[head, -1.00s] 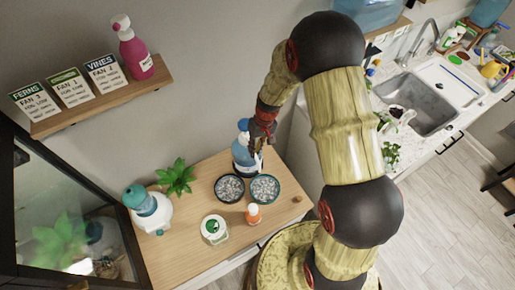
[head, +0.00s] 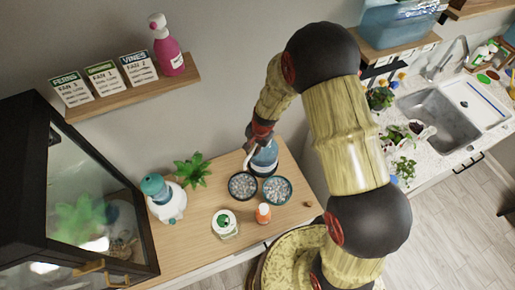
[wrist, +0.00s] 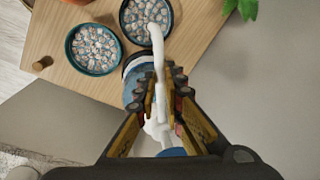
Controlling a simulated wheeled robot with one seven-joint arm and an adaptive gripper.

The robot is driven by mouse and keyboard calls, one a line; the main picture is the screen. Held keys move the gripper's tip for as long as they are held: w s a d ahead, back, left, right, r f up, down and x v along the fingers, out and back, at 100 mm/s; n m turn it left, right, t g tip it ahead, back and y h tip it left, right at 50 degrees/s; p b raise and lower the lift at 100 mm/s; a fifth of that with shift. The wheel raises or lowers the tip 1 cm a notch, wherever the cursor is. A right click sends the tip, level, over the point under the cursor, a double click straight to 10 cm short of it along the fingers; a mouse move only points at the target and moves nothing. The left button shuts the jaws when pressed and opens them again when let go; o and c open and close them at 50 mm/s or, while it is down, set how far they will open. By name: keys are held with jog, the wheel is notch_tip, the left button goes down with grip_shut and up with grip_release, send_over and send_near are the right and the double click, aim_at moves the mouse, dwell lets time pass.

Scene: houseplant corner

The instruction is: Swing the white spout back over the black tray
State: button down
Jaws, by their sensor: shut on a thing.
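The white spout (wrist: 158,60) is a long thin bar in the wrist view, rising from a blue bottle (wrist: 132,90). My gripper (wrist: 164,84) is shut on the spout. The spout's tip overlaps the near rim of the black tray (wrist: 126,30), which holds pebbles. In the head view, my gripper (head: 259,137) is at the top of the bottle (head: 265,157), and the spout (head: 250,156) points down toward the black tray (head: 232,192). My gripper hides part of the bottle's top.
A teal pebble tray (head: 288,197) stands beside the black one. An orange-capped bottle (head: 263,214), a white jar (head: 224,224), a green plant (head: 193,172) and a white teal-topped bottle (head: 168,201) share the wooden top. A glass case (head: 75,190) stands left.

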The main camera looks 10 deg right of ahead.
jog(key=shift+w+a+m+p, duration=0.35)
jog(key=shift+m+p, duration=0.1)
jog(key=shift+m, duration=0.05)
jog(key=c, duration=1.9)
grip_release()
jog(key=shift+r, duration=0.1)
notch_tip(320, 180, up, 12)
jog(key=s+d, duration=0.1)
jog(key=shift+s+d+f, duration=0.2)
jog(key=shift+s+d, duration=0.05)
jog(key=shift+s, duration=0.15)
